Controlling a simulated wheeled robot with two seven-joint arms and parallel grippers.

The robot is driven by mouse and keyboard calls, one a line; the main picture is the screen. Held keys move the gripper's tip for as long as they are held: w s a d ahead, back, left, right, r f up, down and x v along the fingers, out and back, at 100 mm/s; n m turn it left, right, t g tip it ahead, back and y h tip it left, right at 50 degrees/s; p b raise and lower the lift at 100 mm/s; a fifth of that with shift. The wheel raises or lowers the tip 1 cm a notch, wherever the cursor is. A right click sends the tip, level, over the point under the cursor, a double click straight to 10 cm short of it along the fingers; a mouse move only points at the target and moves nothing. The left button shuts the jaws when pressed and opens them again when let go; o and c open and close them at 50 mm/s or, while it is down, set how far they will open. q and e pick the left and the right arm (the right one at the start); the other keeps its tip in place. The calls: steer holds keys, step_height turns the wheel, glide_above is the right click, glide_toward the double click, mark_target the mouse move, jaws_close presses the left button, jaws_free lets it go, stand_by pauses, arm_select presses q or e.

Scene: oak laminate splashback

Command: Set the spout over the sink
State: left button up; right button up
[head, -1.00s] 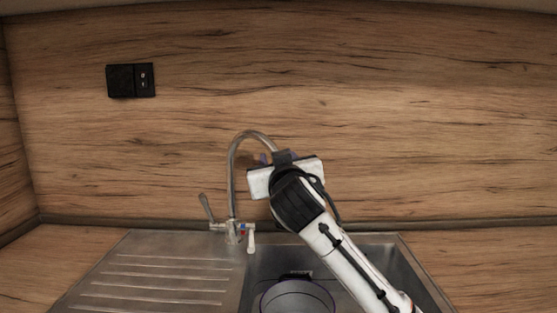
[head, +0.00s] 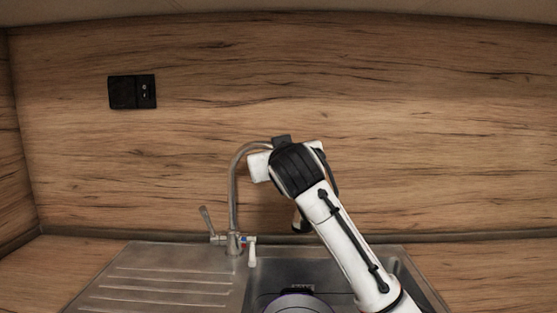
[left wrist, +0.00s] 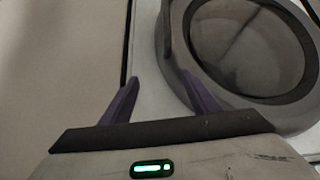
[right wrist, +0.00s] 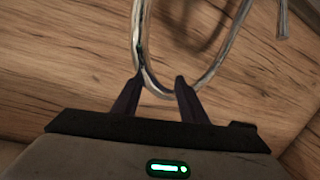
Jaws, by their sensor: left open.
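The tap's curved metal spout (head: 234,190) rises from the tap base behind the sink and arches right, its top partly hidden by my right arm. A short stub with a dark end (head: 301,223), which looks like the spout's outlet, hangs below my wrist, in line with the basin (head: 268,274). In the right wrist view my right gripper (right wrist: 159,82) is open, with a visible gap between its fingers. The spout's arch (right wrist: 213,72) passes at its fingertips; I cannot tell whether they touch. My left gripper (left wrist: 158,82) is open and empty in its wrist view.
The tap's lever handle (head: 207,219) stands left of the spout. A ribbed drainboard (head: 165,278) lies left of the basin. A round, dark-rimmed thing (head: 298,303) shows low in front. A black socket (head: 132,92) is on the wood splashback behind.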

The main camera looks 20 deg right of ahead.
step_height(320, 180, up, 7)
steer(key=s+t, duration=0.1)
steer(key=shift+t, duration=0.3)
steer(key=shift+g, duration=0.7)
steer(key=f, duration=0.5)
steer(key=shift+w+f, duration=0.3)
steer(key=shift+f, duration=0.05)
steer(key=s, duration=1.2)
steer(key=shift+d+f+b, duration=0.25)
steer(key=shift+f+b, duration=0.05)
steer(key=shift+f, duration=0.05)
